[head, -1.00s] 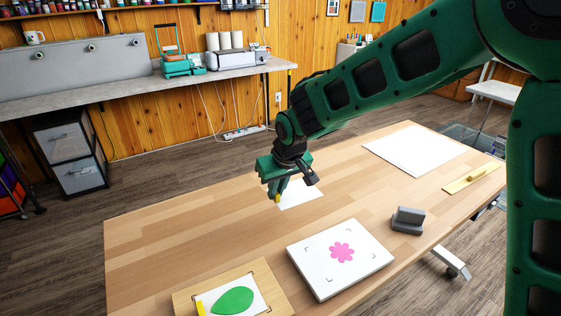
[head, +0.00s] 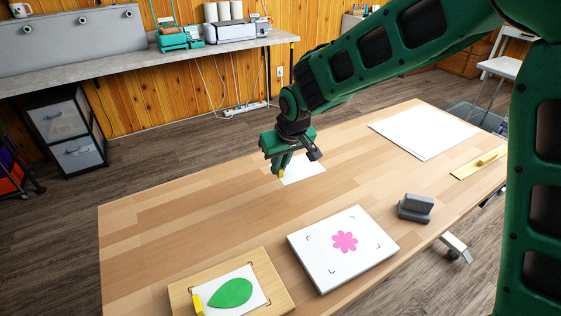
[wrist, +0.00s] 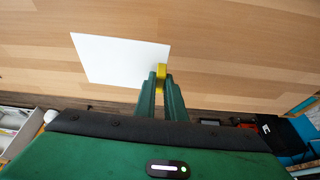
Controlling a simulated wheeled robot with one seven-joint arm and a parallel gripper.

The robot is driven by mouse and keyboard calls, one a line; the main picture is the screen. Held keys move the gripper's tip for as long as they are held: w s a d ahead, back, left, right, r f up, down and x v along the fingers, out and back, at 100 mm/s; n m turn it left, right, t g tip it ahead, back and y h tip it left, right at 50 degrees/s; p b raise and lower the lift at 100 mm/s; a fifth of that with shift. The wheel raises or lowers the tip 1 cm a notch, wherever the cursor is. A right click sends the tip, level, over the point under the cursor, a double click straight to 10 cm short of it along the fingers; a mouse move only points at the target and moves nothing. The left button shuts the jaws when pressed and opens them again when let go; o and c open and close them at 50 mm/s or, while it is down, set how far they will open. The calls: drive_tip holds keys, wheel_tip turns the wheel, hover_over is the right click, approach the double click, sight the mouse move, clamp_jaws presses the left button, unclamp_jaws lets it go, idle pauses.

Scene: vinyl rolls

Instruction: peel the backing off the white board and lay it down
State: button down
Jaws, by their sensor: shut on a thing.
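The white board (head: 303,262) lies near the table's front edge, with a pink flower (head: 345,242) and dark corner marks on its face. My gripper (head: 281,172) is behind it, farther across the table and clear of the board. It is shut on the yellow tab (wrist: 161,77) of a thin white backing sheet (head: 303,169). In the wrist view the backing sheet (wrist: 115,60) spreads left from the tab, blank and close to the tabletop. I cannot tell whether it fully touches the table. My fingers hide part of the tab.
A wooden board (head: 273,279) carries a card with a green leaf (head: 230,293) and a yellow tab. A grey block (head: 415,206), a large white sheet (head: 423,133) and a yellow strip with a handle (head: 480,164) are to the right. The table's left part (head: 160,225) is bare.

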sight(281, 177)
drive_tip(key=shift+f, duration=2.9)
drive_tip(key=shift+f, duration=0.2)
drive_tip(key=shift+s+f, duration=0.1)
drive_tip(key=shift+f, duration=0.15)
drive_tip(key=shift+f, duration=0.15)
drive_tip(key=shift+f, duration=0.55)
drive_tip(key=shift+f, duration=0.2)
drive_tip(key=shift+f, duration=0.45)
drive_tip(key=shift+f, duration=0.15)
